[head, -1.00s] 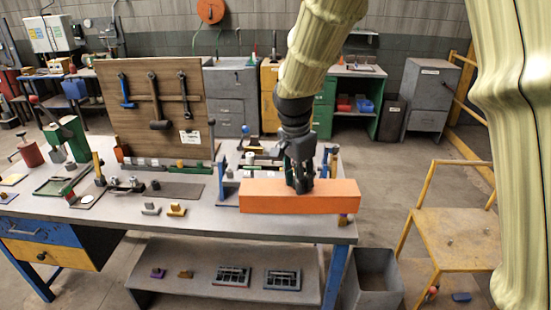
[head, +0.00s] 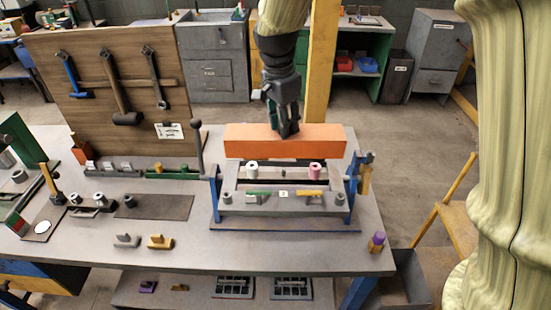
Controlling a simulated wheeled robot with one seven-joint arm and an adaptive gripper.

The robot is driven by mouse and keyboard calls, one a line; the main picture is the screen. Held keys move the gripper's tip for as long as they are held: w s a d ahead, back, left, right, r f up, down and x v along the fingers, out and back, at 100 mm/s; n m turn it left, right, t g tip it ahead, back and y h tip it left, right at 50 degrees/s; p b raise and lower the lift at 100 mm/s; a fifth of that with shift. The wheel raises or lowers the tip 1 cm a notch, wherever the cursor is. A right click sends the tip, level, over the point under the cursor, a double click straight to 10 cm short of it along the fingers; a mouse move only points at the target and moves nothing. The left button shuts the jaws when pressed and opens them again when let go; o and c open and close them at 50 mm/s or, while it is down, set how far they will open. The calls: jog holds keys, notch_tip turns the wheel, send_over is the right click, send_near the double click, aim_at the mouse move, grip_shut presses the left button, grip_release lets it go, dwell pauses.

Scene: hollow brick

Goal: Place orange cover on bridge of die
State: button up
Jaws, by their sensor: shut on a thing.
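The orange cover (head: 285,147) is a long box-shaped piece. My gripper (head: 287,132) is shut on its top middle and holds it roughly level, spanning left to right. The die (head: 284,192) is a grey frame between blue side posts on a blue base plate, on the right part of the workbench. It carries a white roller, a pink roller and small green and orange pieces. The cover is in front of the die's rear part in the picture and hides it. I cannot tell whether the cover touches anything beneath it. The bridge is not clearly visible.
The wooden tool board (head: 115,95) with hanging tools stands to the left on the workbench (head: 190,245). A grey lever post (head: 197,145) rises left of the die. A purple-topped piece (head: 376,242) stands at the front right corner. A grey bin (head: 400,285) is below right.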

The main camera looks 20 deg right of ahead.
aim_at(284, 152)
jog(key=shift+w, duration=0.25)
jog(key=shift+s+d+f, duration=0.1)
jog(key=shift+d+f, duration=0.05)
jog(key=shift+f, duration=0.2)
jog(key=shift+s+f+p, duration=0.6)
jog(key=shift+f+p, duration=0.15)
jog(key=shift+f, duration=0.2)
notch_tip(284, 152, down, 4)
jog(key=shift+w+r+p, duration=0.1)
jog(key=shift+p, duration=0.5)
jog(key=shift+w+f+p, duration=0.2)
jog(key=shift+f, duration=0.6)
jog(key=shift+w+f+p, duration=0.15)
jog(key=shift+f+p, duration=0.05)
jog(key=shift+f, duration=0.6)
jog(key=shift+s+r, duration=0.15)
jog(key=shift+s, duration=0.1)
jog(key=o, duration=1.1)
jog(key=shift+w+f, duration=0.1)
jog(key=shift+f, duration=0.15)
